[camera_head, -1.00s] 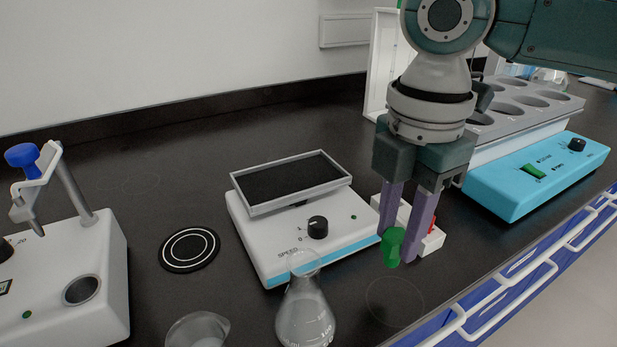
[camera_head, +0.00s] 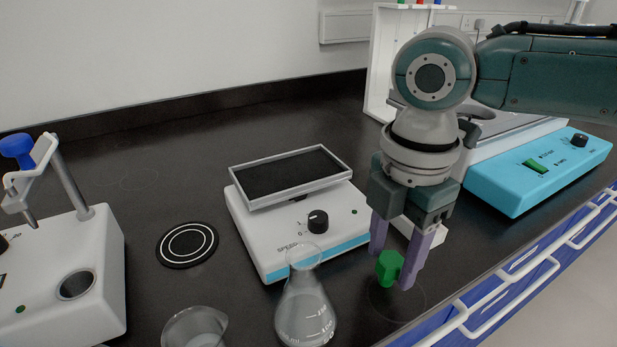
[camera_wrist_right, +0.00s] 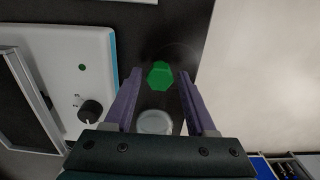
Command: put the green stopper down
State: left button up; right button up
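The green stopper (camera_head: 389,266) is between the purple fingers of my right gripper (camera_head: 394,262) in the head view, low over the black bench near a faint circle mark (camera_head: 412,307). In the right wrist view the stopper (camera_wrist_right: 160,75) shows its top, with a gap to each finger. My right gripper (camera_wrist_right: 160,76) is open around it and points down. The stopper looks upright and at bench level, but its contact with the bench is not clear. My left gripper is not in view.
A glass flask (camera_head: 305,310) and a beaker (camera_head: 195,328) stand left of the gripper. A white stirrer plate (camera_head: 268,228) is behind them. A white block (camera_head: 437,234) is just behind the fingers. A cyan device (camera_head: 515,185) stands right, and the bench edge is close in front.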

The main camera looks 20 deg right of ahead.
aim_at(391, 258)
jog(key=shift+o, duration=0.4)
jog(key=shift+r, duration=0.5)
notch_tip(391, 258, up, 11)
jog(key=p, duration=0.2)
jog(key=shift+r, duration=0.2)
